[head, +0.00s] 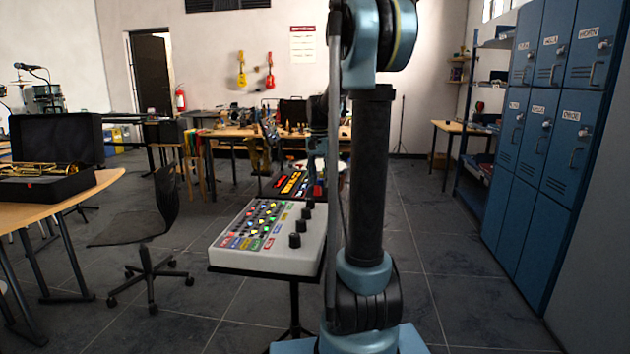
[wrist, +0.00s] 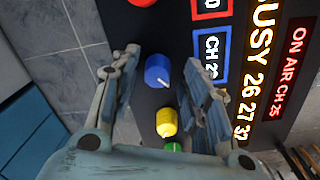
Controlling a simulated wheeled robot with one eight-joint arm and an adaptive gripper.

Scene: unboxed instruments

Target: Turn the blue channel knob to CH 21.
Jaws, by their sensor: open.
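The blue channel knob (wrist: 157,70) is round with a white pointer line and sits on a black panel (wrist: 140,36) in the wrist view. The pointer slants toward the lower right of the picture. My gripper (wrist: 160,58) is open, with one finger on each side of the blue knob in the picture. I cannot tell whether either finger touches it. In the head view the panel with lit displays (head: 291,183) is partly hidden by my arm.
A red knob (wrist: 143,2), a yellow knob (wrist: 166,122) and a green knob (wrist: 172,147) line up with the blue one. A white mixer (head: 265,262) stands nearer in the head view.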

